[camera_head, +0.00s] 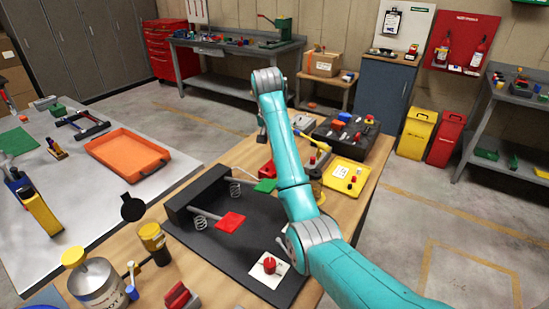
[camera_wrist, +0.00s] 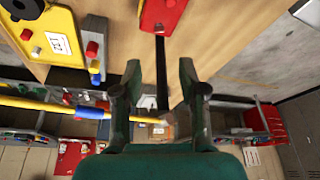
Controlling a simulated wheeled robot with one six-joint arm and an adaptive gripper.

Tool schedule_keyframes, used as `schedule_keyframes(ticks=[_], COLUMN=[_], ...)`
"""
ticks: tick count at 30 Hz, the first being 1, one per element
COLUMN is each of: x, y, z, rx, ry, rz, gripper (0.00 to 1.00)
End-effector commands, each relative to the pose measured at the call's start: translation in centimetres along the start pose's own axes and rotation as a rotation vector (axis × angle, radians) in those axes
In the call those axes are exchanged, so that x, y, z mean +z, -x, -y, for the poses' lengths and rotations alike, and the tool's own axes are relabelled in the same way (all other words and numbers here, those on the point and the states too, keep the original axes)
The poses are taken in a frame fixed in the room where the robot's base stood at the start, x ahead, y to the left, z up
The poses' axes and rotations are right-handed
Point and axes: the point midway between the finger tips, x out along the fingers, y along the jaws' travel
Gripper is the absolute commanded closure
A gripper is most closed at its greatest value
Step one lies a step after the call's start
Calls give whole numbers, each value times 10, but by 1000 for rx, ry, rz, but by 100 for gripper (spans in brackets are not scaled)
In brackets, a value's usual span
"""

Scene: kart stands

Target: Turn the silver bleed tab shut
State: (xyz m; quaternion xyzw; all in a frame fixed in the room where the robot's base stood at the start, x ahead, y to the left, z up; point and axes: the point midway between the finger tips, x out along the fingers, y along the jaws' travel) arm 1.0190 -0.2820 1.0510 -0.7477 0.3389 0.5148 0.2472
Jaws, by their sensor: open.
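I cannot make out a silver bleed tab for certain in either view. My gripper (camera_wrist: 160,80) is open, with its two dark green fingers apart in the wrist view. The black pedal base (camera_head: 255,245) carries a red pedal pad (camera_head: 230,222), a green pad (camera_head: 265,185) and springs.
A yellow tray (camera_head: 343,186) with red knobs and a black crate (camera_head: 325,135) stand right of my arm. A yellow bar (camera_wrist: 50,106) crosses the wrist view at left. A red knob on a white card (camera_head: 270,266) sits near the front.

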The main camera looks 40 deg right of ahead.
Motion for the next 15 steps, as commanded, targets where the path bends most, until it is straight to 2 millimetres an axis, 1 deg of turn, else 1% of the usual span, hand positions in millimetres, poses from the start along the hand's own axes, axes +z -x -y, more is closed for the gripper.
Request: schedule_keyframes(ticks=[3,8,11,15], x=[8,10,10,10], y=[4,4,-6,-28], z=[-5,-6,-6,-5], rx=[-26,-36,-35,-34], ry=[102,150,150,150], rz=[-25,-36,-35,-32], gripper=[58,58,58,58])
